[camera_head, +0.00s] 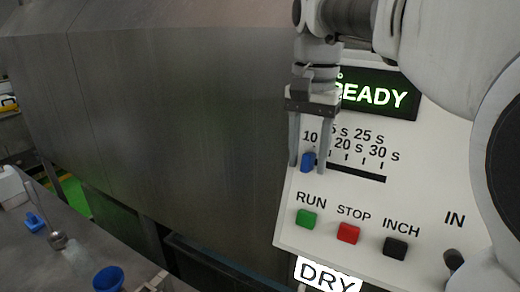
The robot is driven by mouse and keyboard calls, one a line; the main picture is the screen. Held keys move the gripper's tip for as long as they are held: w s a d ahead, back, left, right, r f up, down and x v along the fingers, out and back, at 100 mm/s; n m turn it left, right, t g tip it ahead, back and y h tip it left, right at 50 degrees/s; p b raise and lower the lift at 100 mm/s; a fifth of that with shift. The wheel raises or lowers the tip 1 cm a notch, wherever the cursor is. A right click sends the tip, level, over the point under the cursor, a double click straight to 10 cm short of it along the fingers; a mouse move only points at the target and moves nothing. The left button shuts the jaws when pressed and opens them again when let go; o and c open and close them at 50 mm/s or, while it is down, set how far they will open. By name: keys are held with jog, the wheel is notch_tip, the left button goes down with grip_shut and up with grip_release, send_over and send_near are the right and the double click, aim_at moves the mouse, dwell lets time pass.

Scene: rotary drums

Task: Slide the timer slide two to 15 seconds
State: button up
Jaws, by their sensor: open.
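The timer slide is a blue knob (308,162) at the left end of a dark slot (357,173) on the white control panel (300,240). It sits under the "10" mark. The scale above reads 10, a partly hidden mark, then 20 s, 25 s and 30 s. My gripper (307,166) points down at the knob, with one finger on each side of it. The fingers are open, and I cannot tell whether either touches the knob. The gripper hides part of the scale and the display.
A display (385,95) reads "READY", partly covered. Below the slot are a green RUN button (306,218), a red STOP button (348,233) and a black INCH button (395,247). A large metal housing (180,120) fills the left. A blue cup (108,280) stands at lower left.

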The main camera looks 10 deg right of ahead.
grip_shut()
jog(key=shift+s+d, duration=0.85)
jog(key=shift+d, duration=0.3)
grip_release()
notch_tip(320, 180, up, 17)
jog(key=p, duration=0.4)
jog(key=s+a+f+n+t+b, duration=0.1)
jog(key=s+f, duration=0.5)
jog(key=f, duration=0.9)
jog(key=s+a+f+n+t+b, duration=0.1)
jog(key=s+f+n+t+b, duration=0.3)
jog(key=f, duration=1.1)
jog(key=shift+s+a+f+n+t+b, duration=0.2)
jog(key=shift+s+n+t+b, duration=0.15)
jog(key=shift+s+n, duration=0.75)
